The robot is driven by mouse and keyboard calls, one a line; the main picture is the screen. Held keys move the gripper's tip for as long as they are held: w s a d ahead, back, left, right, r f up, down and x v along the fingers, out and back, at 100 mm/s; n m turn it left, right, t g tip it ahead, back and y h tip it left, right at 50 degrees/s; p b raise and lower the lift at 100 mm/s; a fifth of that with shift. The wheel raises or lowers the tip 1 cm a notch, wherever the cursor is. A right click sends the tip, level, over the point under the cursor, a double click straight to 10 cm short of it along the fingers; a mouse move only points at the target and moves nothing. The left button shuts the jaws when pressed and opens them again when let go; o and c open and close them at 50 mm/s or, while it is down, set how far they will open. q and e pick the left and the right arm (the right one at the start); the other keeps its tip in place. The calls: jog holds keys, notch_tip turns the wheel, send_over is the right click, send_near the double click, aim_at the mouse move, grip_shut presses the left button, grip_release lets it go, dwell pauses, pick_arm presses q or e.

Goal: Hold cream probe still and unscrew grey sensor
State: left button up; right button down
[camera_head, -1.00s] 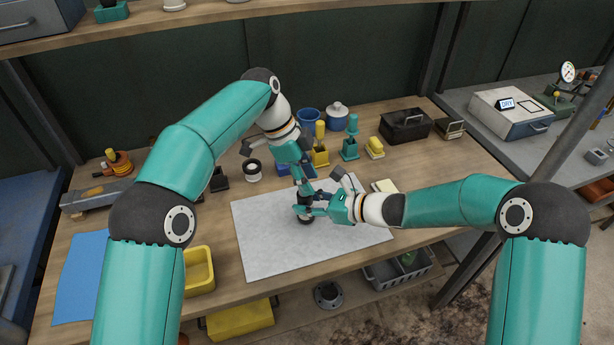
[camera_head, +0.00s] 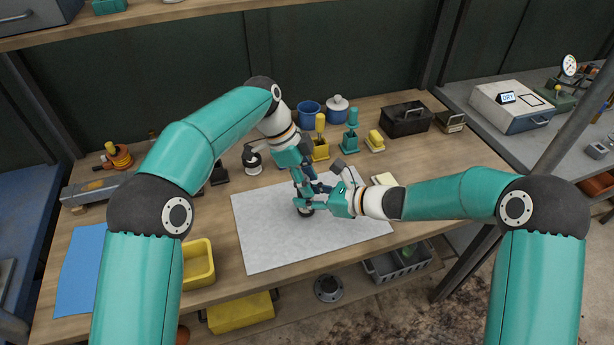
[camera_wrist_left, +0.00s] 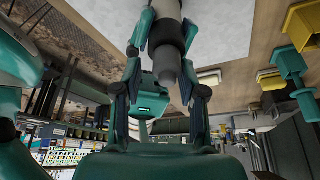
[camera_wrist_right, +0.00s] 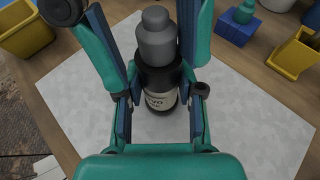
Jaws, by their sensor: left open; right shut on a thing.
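My right gripper (camera_head: 315,204) comes from the right and is shut on the probe's body. My left gripper (camera_head: 303,192) reaches down from above and is open. In the left wrist view its fingers stand on either side of the black collar, beside the grey sensor (camera_wrist_left: 169,66).
The pale mat (camera_head: 270,245) is otherwise clear. A yellow tray (camera_head: 199,265) stands left of it, with a blue sheet (camera_head: 80,270) beyond.

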pick_arm(q)
grip_shut()
jog(key=n, duration=0.1)
jog(key=n+t, duration=0.1)
jog(key=n, duration=0.2)
jog(key=shift+s+n+t, duration=0.25)
jog(key=shift+n+t, duration=0.15)
jog(key=shift+n, duration=0.3)
